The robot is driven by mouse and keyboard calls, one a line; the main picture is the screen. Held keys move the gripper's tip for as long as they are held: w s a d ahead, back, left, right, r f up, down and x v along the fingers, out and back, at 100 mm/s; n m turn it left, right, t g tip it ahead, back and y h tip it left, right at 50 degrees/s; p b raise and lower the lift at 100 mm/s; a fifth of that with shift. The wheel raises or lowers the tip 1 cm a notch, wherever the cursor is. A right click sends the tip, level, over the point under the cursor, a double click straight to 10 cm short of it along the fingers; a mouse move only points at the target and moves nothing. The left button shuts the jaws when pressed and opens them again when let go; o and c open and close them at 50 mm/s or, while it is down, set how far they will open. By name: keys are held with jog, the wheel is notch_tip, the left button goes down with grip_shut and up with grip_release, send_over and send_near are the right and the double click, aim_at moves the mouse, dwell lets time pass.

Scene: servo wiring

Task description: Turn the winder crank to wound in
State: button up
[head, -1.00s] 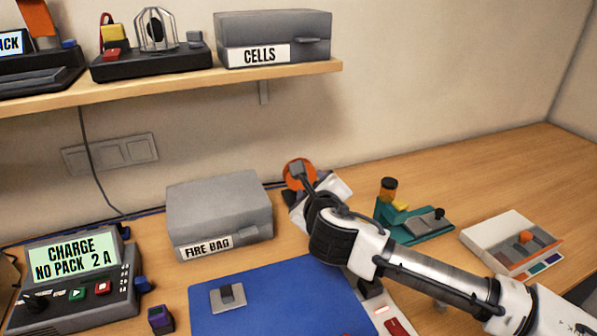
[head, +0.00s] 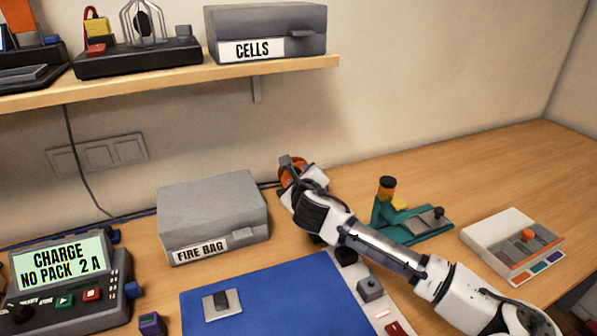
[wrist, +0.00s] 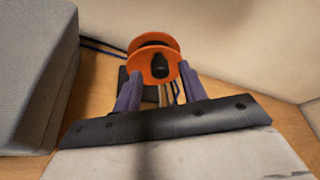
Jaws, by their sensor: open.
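The winder is an orange spool (wrist: 138,65) with a dark knob, the crank handle (wrist: 158,66), on its near face. It stands against the back wall on a dark base, and blue wires run to it. In the head view the orange spool (head: 299,172) is partly hidden by my arm. My gripper (wrist: 157,80) is open, its two purple fingers apart, one on each side of the knob in the wrist view. I cannot tell whether the fingers touch it. In the head view my gripper (head: 290,163) is at the spool.
A grey fire bag box (head: 213,215) stands just left of the winder. A teal stand (head: 405,222) and a white switch panel (head: 510,245) are to the right. A blue mat (head: 270,300) lies in front. The shelf (head: 170,75) with the cells box is above left.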

jog(key=shift+x, duration=0.85)
jog(key=shift+c, duration=0.3)
grip_shut()
jog(key=shift+d+r+p, duration=0.1)
jog(key=shift+p, duration=0.3)
